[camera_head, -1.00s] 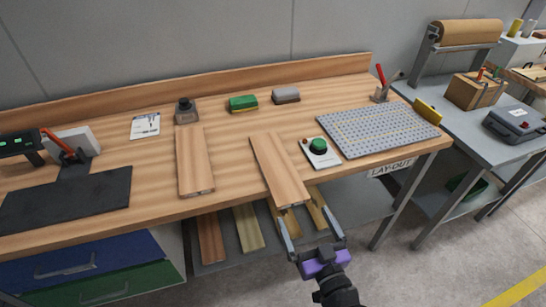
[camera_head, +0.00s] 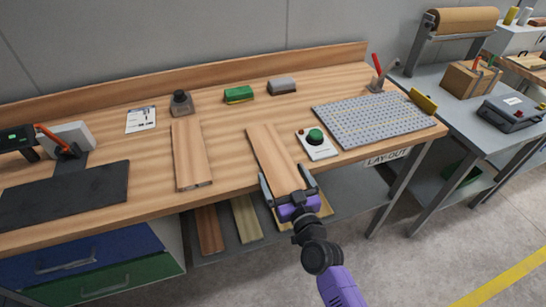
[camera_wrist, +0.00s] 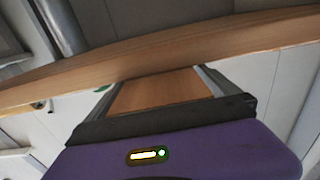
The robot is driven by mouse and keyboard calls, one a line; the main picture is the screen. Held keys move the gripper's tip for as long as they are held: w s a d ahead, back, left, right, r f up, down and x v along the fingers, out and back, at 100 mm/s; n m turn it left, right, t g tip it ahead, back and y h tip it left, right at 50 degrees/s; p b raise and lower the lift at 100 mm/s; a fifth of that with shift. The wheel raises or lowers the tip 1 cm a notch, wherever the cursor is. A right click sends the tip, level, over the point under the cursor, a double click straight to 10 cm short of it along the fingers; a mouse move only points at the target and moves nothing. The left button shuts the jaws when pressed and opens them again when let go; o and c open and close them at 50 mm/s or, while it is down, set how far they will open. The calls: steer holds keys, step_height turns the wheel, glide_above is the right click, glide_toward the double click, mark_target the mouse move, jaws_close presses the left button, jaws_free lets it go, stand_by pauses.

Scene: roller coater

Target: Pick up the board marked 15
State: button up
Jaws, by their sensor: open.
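Two wooden boards lie on the workbench (camera_head: 110,106) in the head view. The left board (camera_head: 187,150) lies flat, clear of my gripper. The right board (camera_head: 268,146) lies with its near end by the bench's front edge. My gripper (camera_head: 283,173) is open, with its fingers on either side of the right board's near end. In the wrist view that board (camera_wrist: 158,90) shows between the two fingers; whether they touch it I cannot tell. No number 15 is readable on either board, and my gripper hides part of the right board's near end.
A green-button box (camera_head: 317,145) stands close to the right board's right side, with a grey perforated plate (camera_head: 372,119) beyond. More boards lie on the lower shelf, including a reddish one (camera_head: 208,230) and a pale one (camera_head: 247,219). A black mat (camera_head: 62,194) lies at left.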

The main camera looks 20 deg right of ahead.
steer(key=shift+w, duration=0.6)
steer(key=c, duration=1.7)
steer(key=shift+r, duration=0.1)
